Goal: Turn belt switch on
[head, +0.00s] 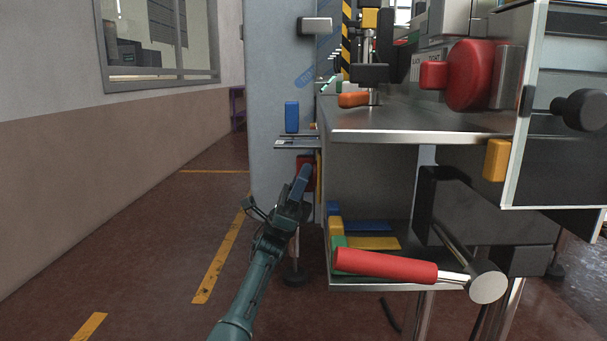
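My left gripper (294,190) is at the left end of the metal machine, below its small side ledge. Its tip overlaps a red block (307,160) on the machine's side, which may be the belt switch; I cannot tell whether they touch. A narrow blue-grey piece at the tip may be a finger or part of a switch. The finger gap does not show clearly. A blue upright block (291,116) stands above the small ledge (297,144). The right gripper is not in view.
A steel table (420,136) with red and orange machine parts is on the right. A large red-handled lever (385,266) lies across the lower shelf, near blue and yellow strips. Open floor (140,235) with yellow lines is on the left, beside a wall.

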